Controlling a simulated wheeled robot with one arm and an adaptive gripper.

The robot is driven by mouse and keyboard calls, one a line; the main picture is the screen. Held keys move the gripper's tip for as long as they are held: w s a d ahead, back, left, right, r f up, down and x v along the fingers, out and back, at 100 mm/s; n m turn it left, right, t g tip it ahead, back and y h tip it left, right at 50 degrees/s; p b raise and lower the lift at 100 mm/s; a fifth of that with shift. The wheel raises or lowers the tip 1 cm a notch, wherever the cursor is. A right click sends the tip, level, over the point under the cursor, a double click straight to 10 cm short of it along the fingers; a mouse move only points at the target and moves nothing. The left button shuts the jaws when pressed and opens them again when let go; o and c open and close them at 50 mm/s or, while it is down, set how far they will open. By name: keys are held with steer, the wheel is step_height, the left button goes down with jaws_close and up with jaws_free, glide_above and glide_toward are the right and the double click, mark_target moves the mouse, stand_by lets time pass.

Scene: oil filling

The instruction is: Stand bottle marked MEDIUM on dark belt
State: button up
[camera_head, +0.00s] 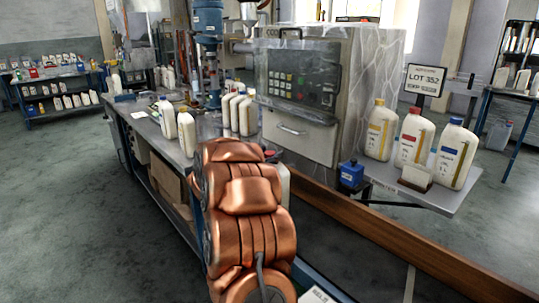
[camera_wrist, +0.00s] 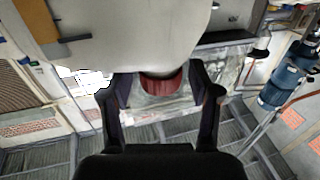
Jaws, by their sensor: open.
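In the wrist view a large pale bottle (camera_wrist: 130,40) fills the top, with a dark red cap (camera_wrist: 162,85). My gripper (camera_wrist: 163,92) is open, with one finger on each side of the cap. I cannot tell whether the fingers touch it. In the head view a red cap (camera_head: 270,154) and part of a white bottle (camera_head: 284,172) show behind my copper arm, which hides my gripper. Bottles with yellow (camera_head: 380,130), red (camera_head: 413,138) and blue caps (camera_head: 456,155) stand upright on the right shelf. No marking MEDIUM is legible, and I cannot clearly pick out the dark belt.
A grey machine (camera_head: 320,95) stands behind my arm. Several white bottles stand on the bench (camera_head: 150,125) to its left. A small blue box (camera_head: 350,175) and a LOT 352 sign (camera_head: 426,80) are near the shelf (camera_head: 440,197). Open floor (camera_head: 60,200) lies at left.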

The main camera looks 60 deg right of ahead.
steer(key=shift+r, duration=0.15)
steer(key=a, duration=1.2)
steer(key=shift+b, duration=0.45)
